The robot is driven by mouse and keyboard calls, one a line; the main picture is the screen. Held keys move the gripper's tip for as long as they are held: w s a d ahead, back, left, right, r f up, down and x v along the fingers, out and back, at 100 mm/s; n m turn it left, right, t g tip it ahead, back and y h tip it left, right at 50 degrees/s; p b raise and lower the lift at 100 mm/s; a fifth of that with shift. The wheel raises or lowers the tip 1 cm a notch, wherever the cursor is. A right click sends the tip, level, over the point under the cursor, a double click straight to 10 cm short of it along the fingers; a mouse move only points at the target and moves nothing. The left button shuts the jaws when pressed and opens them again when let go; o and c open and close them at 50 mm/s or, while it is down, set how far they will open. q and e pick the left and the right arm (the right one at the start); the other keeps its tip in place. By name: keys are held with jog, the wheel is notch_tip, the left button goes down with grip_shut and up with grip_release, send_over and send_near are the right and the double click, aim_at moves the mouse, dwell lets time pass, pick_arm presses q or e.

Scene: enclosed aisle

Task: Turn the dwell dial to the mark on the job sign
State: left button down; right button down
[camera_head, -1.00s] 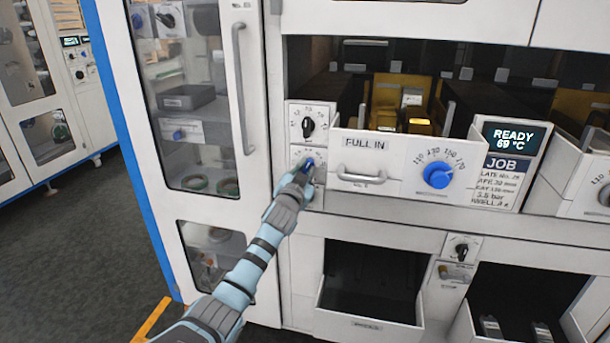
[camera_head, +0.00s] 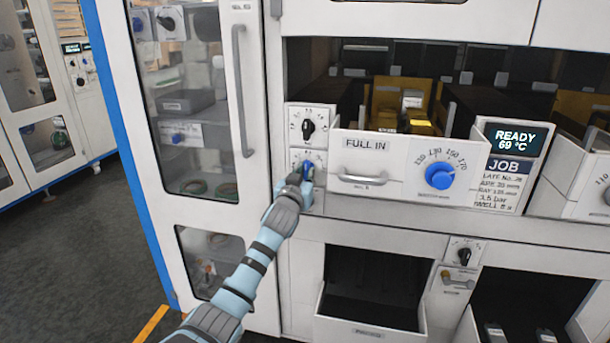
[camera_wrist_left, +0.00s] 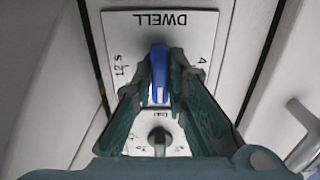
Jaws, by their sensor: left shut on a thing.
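The dwell dial (camera_wrist_left: 159,75) is a blue knob with a pale pointer line on a white plate marked DWELL (camera_wrist_left: 186,24) in the left wrist view. My left gripper (camera_wrist_left: 160,88) is shut on the knob, one finger on each side, hiding much of the scale; it also shows in the head view (camera_head: 301,178), covering most of the dial (camera_head: 308,170). The job sign (camera_head: 504,178), white with a dark JOB header, stands below the READY 69 °C display (camera_head: 516,138); its small lines are hard to read. My right gripper is not in view.
A black-pointer dial (camera_head: 308,126) sits just above the dwell dial. To the right are the FULL IN drawer (camera_head: 365,160) with its handle and a large blue temperature knob (camera_head: 439,175). A glass-doored cabinet (camera_head: 205,130) stands left. An open bin (camera_head: 370,325) lies below.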

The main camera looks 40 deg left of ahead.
pick_arm(q)
jog(key=shift+f, duration=0.15)
jog(key=c, duration=1.6)
grip_release()
jog(key=v, duration=1.2)
jog(key=shift+d, duration=0.1)
